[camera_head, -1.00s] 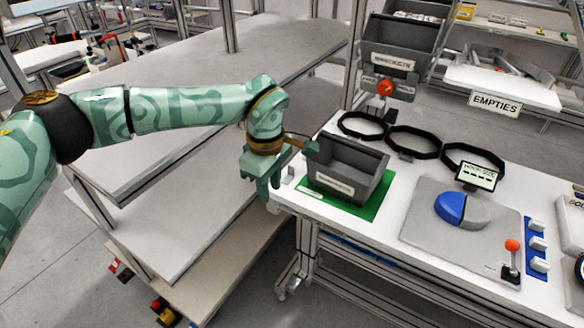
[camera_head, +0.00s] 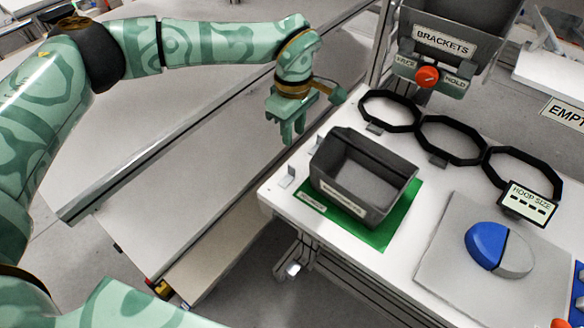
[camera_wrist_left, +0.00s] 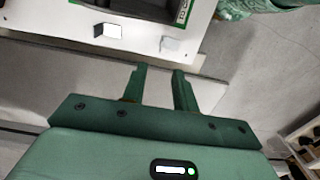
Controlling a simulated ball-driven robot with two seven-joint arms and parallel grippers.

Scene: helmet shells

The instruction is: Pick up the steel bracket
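Two small L-shaped steel brackets stand on the white table left of the grey bin. One bracket (camera_head: 287,178) is near the table's left edge; the other bracket (camera_head: 318,144) is farther back, by the bin's corner. The left wrist view shows two pale bracket shapes, one at its upper left (camera_wrist_left: 107,31) and one above the fingers (camera_wrist_left: 170,45). My left gripper (camera_head: 287,140) hangs beyond the table's left edge, fingers pointing down. In the left wrist view its fingers (camera_wrist_left: 158,72) are apart with nothing between them. My right gripper is out of view.
The grey bin (camera_head: 338,190) sits on a green mat (camera_head: 400,225). Black hoops (camera_head: 455,137) lie behind it. A grey plate (camera_head: 450,270) with a blue-and-grey disc is at right. A bin labelled BRACKETS (camera_head: 445,40) hangs above. A grey shelf (camera_head: 190,190) is at left.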

